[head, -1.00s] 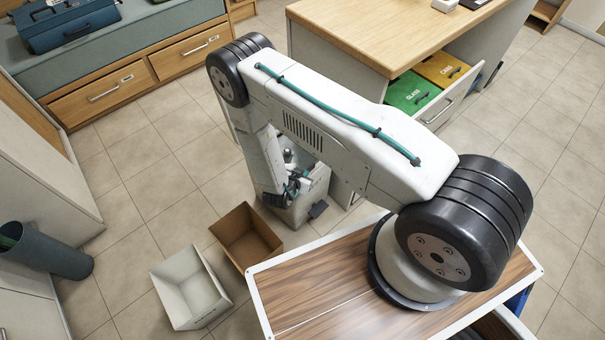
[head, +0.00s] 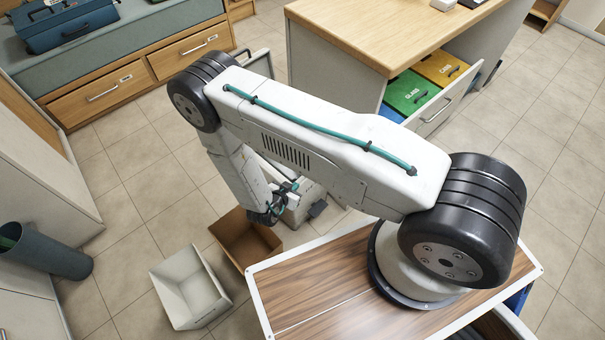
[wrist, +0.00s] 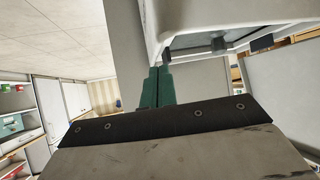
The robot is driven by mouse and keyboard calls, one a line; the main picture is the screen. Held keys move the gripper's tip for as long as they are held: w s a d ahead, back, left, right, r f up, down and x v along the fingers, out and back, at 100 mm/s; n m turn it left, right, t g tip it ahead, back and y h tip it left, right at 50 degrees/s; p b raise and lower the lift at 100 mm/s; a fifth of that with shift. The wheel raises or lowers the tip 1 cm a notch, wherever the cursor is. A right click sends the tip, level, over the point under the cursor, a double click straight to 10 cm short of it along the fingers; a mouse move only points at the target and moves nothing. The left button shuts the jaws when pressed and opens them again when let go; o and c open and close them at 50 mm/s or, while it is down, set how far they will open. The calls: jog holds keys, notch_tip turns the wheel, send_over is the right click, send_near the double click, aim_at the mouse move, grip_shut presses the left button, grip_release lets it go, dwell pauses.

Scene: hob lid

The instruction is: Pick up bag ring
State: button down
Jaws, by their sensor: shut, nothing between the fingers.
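My gripper (wrist: 158,86) shows its two green fingers together and empty in the wrist view. In the head view my gripper (head: 293,187) is low beyond the arm, partly hidden by its links, in front of a pale floor unit (head: 308,205) with a dark pedal-like tab. In the wrist view a white, hollow-looking body (wrist: 225,25) with a grey recess and dark blocks is close to the fingertips, above and right; I cannot tell whether they touch. I cannot make out the bag ring for certain in either view.
An open brown box (head: 245,240) and an open white bin (head: 190,288) stand on the floor left of the pale unit. A counter (head: 400,30) has a drawer pulled out with green and yellow bins.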

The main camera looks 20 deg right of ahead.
jog(key=w+d, duration=0.2)
jog(key=d, duration=0.1)
jog(key=w+d, duration=0.3)
jog(key=d, duration=0.1)
jog(key=w+d, duration=0.2)
jog(key=d, duration=0.1)
jog(key=shift+w+d, duration=0.15)
jog(key=shift+w, duration=0.25)
jog(key=shift+f, duration=0.75)
jog(key=shift+s+f, duration=0.1)
